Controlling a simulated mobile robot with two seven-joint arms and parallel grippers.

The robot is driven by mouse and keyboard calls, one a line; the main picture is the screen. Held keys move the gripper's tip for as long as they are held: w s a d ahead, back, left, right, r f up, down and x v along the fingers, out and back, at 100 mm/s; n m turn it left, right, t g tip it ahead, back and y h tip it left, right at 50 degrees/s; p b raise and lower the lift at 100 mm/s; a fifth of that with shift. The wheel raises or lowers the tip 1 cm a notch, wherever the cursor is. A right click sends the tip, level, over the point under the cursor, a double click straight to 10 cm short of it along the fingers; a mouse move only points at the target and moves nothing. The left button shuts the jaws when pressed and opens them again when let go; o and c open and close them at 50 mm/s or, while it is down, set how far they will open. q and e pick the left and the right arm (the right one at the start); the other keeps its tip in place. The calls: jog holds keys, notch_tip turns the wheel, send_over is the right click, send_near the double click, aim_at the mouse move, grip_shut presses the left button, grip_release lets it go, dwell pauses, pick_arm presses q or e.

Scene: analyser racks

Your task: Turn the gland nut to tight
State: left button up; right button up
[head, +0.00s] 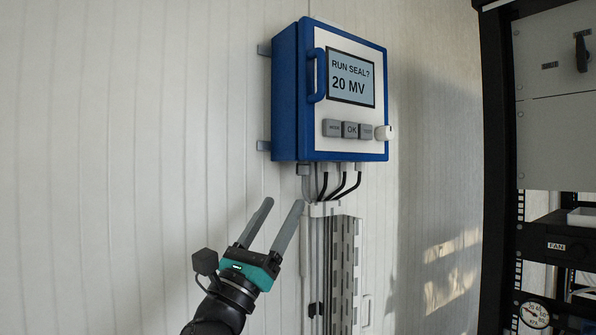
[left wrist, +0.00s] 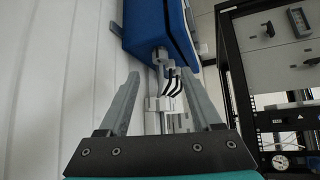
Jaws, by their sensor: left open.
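A blue wall box (head: 286,95) with a white front hangs on the wall, and several cables enter its underside through small glands. The leftmost gland nut (head: 304,170) is light grey with a grey cable below it. It also shows in the left wrist view (left wrist: 160,54), under the box and between my finger lines. How tight it is cannot be told. My left gripper (head: 284,203) is open and empty, below and left of the glands, fingers pointing up. It also shows in the left wrist view (left wrist: 160,76). My right gripper is not in view.
The box's screen (head: 351,79) reads "RUN SEAL? 20 MV", above several buttons and a white knob (head: 384,133). A slotted cable duct (head: 342,270) runs down below the glands. A black rack (head: 497,170) stands at the right. The wall left of the box is clear.

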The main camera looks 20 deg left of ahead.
aim_at(304, 168)
pick_arm(q)
jog(key=shift+h, duration=0.3)
jog(key=p+x, duration=0.2)
jog(key=x, duration=0.6)
grip_shut()
